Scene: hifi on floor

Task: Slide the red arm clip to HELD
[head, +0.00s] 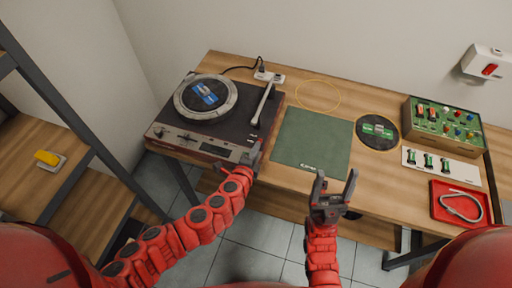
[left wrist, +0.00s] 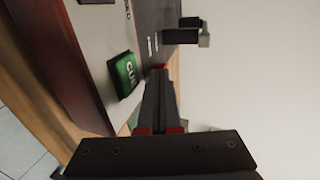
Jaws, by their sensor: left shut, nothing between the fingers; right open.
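The turntable (head: 170,135) stands at the left end of the wooden table, with its tonearm (head: 263,104) along its right side. My left gripper (head: 256,150) is shut and empty at the turntable's front right corner. In the left wrist view its closed fingers (left wrist: 156,98) reach over the deck. A small red piece (left wrist: 158,67) shows at their tips; it may be the arm clip, mostly hidden, and I cannot tell whether they touch. Small white lettering lies just beyond, too small to read. My right gripper (head: 333,188) is open and empty in front of the green mat.
A green CUE button (left wrist: 125,74) sits beside the left fingers. A dark post with a grey block (left wrist: 192,34) rises beyond them. The green mat (head: 312,142) lies right of the turntable. A green control box (head: 442,122) and red tray (head: 459,205) stand at the right.

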